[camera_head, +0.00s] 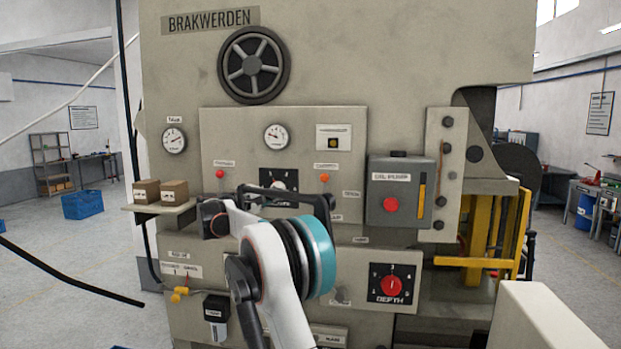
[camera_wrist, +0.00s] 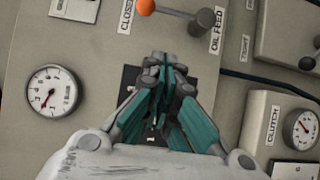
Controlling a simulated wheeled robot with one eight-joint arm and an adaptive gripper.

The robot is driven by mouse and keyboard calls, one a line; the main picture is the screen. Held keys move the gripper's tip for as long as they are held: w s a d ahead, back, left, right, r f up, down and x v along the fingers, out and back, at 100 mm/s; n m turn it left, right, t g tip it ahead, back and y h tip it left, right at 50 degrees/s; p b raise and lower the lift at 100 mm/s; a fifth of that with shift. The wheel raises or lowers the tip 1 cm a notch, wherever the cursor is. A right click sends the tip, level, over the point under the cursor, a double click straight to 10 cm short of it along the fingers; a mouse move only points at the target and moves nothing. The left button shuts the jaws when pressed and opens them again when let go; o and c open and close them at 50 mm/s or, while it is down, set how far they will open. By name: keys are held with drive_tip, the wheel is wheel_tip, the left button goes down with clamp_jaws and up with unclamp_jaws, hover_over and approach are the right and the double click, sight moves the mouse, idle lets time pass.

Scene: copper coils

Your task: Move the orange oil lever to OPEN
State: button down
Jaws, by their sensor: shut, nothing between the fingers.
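The orange oil lever shows at the top of the wrist view as an orange ball (camera_wrist: 147,6) on a short grey arm, with a grey hub (camera_wrist: 202,20). A "CLOSED" label is beside the ball, and an "OIL FEED" label is beside the hub. In the head view the orange ball (camera_head: 324,178) is up, just under a small label; its lower part is hidden by my arm. My gripper (camera_wrist: 165,62) is shut and empty, pointing at the panel over a dark dial plate. It is below the lever in the wrist view, apart from it.
A black dial plate (camera_head: 278,180) is left of the lever, and a red-knobbed lever (camera_head: 220,173) is farther left. A grey box with a red button (camera_head: 391,205) juts out to the right. A shelf with small boxes (camera_head: 160,207) sticks out at left.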

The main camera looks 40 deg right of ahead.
sight(325, 193)
drive_tip(key=shift+w+d+r, duration=0.15)
drive_tip(key=shift+w+r, duration=0.05)
drive_tip(key=shift+w, duration=0.05)
drive_tip(key=shift+d, duration=0.1)
drive_tip(key=d+p, duration=0.1)
drive_tip(key=d, duration=0.3)
drive_tip(key=s+d+p, duration=0.1)
drive_tip(key=d, duration=0.3)
drive_tip(key=d+p, duration=0.2)
drive_tip(key=d, duration=0.3)
drive_tip(key=shift+s, duration=0.15)
